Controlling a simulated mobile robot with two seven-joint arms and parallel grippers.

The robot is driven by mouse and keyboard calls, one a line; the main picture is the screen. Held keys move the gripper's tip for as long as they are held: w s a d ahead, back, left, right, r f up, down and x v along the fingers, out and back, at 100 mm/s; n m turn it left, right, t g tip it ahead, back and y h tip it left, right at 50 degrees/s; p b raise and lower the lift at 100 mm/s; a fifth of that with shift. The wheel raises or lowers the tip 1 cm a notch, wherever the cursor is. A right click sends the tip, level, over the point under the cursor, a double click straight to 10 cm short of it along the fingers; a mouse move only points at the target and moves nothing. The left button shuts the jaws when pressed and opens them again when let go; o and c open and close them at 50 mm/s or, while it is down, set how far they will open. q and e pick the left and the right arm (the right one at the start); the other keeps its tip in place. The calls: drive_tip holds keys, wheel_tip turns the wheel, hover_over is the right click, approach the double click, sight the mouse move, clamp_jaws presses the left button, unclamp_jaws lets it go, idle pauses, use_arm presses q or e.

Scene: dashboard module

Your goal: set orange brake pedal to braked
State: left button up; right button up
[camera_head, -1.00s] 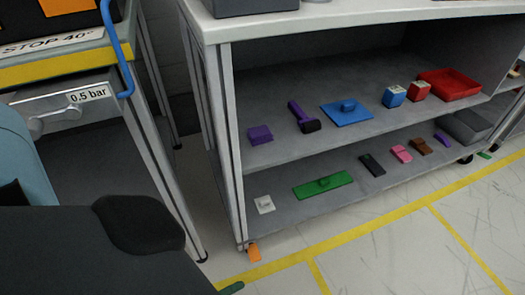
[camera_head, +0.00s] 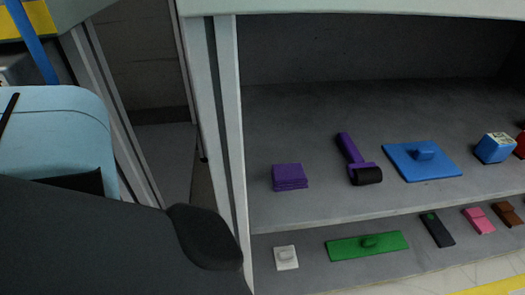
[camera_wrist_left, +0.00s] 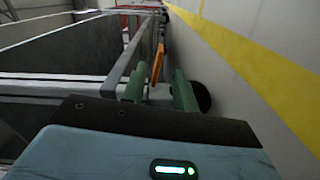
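The orange brake pedal (camera_wrist_left: 157,64) shows in the left wrist view as a thin, steep orange strip beside a grey frame rail. My left gripper (camera_wrist_left: 159,72) has two green fingers spread apart, with the pedal seen in the gap between them. I cannot tell whether the pedal is ahead of the fingertips or between them, and no contact shows. In the head view the pedal is not visible; my dark arm covers the lower left. Its braked or released setting cannot be read. My right gripper is in neither view.
A grey shelf unit (camera_head: 228,130) fills the right of the head view. Its upper shelf holds a purple block (camera_head: 289,176), a purple roller-like tool (camera_head: 355,160) and a blue plate (camera_head: 410,165). Its lower shelf holds a green plate (camera_head: 350,247). Floor with a yellow stripe (camera_wrist_left: 235,65) lies alongside.

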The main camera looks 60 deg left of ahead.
use_arm(q)
drive_tip(key=shift+x, duration=3.9)
clamp_jaws()
